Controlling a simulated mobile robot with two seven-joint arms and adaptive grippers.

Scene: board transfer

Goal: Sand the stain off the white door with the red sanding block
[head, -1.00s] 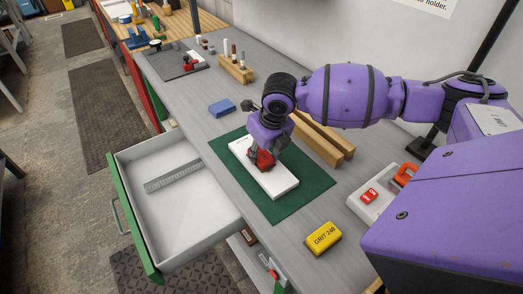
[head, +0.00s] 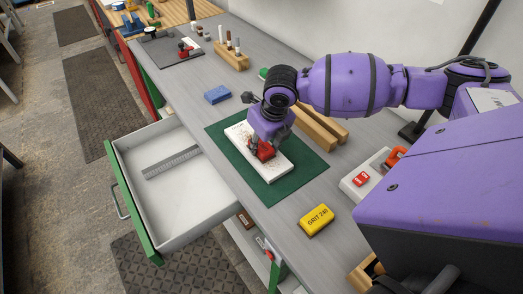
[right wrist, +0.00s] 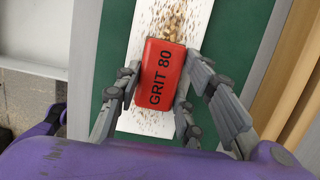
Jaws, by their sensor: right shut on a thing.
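The white door (head: 241,134) lies flat on a green mat (head: 308,167) on the bench. My right gripper (head: 262,149) is shut on the red sanding block (head: 266,153), over the middle of the door. The block (right wrist: 163,75) reads "GRIT 80" in the right wrist view, between the two fingers. It looks to be on the door's face, though contact cannot be seen. A brownish patch with scattered specks (right wrist: 172,22) shows on the door (right wrist: 142,20) beyond the block. The part of the door under the block is hidden. My left gripper is not in view.
A yellow "GRIT 240" block (head: 316,220) sits right of the mat, a blue block (head: 217,95) beyond it. Wooden rails (head: 318,132) lie behind the door. An open drawer (head: 178,190) holds a ruler. A switch box (head: 352,188) stands at right.

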